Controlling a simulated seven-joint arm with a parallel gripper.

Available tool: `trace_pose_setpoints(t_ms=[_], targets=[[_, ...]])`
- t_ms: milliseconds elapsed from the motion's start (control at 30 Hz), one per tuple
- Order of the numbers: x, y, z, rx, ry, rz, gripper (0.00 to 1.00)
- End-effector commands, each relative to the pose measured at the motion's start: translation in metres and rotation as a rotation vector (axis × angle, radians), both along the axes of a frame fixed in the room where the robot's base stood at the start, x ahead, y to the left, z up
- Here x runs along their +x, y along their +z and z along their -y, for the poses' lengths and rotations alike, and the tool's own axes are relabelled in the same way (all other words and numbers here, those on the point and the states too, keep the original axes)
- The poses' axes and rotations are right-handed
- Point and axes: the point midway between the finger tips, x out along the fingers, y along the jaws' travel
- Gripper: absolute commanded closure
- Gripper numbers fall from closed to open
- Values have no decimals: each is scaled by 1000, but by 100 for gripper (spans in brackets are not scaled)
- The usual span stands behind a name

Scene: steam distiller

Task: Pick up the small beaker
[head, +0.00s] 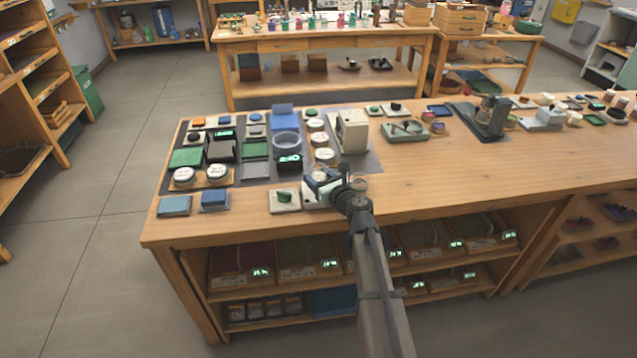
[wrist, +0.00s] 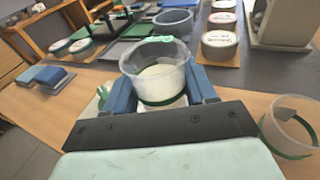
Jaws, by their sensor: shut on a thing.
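My gripper (wrist: 162,92) is shut on a small clear beaker (wrist: 158,68). Its blue fingers lie on either side of the beaker. The beaker is upright, with a green band near its base, and white shows inside or through it. In the head view my gripper (head: 323,178) is over the front edge area of the wooden bench, above a pale device (head: 314,199). I cannot tell whether the beaker touches what is under it. A second clear beaker (wrist: 290,130) with a green band stands to the right, apart from the gripper; it also shows in the head view (head: 360,183).
Blue blocks (head: 174,206) lie at the front left. A green-buttoned pale box (head: 285,201) sits just left. Bare wood (head: 460,178) lies to the right.

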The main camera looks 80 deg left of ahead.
Motion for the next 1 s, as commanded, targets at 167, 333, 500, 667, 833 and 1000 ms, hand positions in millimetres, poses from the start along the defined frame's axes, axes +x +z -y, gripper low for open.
trace_pose_setpoints(t_ms=[167,333,500,667,833,1000], targets=[[0,18,0,2,0,0,77],[0,32,0,1,0,1,77],[0,46,0,1,0,1,77],[0,55,0,1,0,1,77],[0,64,0,1,0,0,77],[10,64,1,0,-11,0,77]])
